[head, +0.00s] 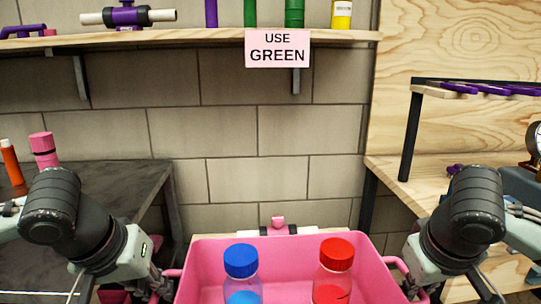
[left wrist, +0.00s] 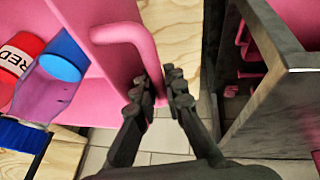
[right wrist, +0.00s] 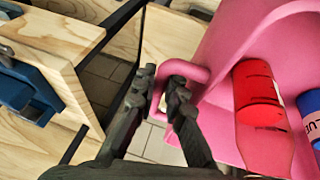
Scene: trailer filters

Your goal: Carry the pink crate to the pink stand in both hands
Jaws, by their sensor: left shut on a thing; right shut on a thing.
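The pink crate (head: 213,250) is at the bottom middle of the head view, between my two arms. It holds a bottle with a blue cap (head: 241,261) and a bottle with a red cap (head: 337,255). My left gripper (left wrist: 160,98) is shut on the crate's handle (left wrist: 128,35) on the left side. My right gripper (right wrist: 165,95) is shut on the handle (right wrist: 193,74) on the right side. Pale wood shows just beyond the crate's far rim. I cannot tell a pink stand for certain; the crate's underside is hidden.
A dark table (head: 100,180) stands at left with a pink-capped bottle (head: 43,150) and an orange bottle (head: 11,162). A wooden bench (head: 420,175) with a black-legged rack stands at right. A shelf (head: 190,37) bears a "USE GREEN" sign (head: 277,48). A gap separates table and bench.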

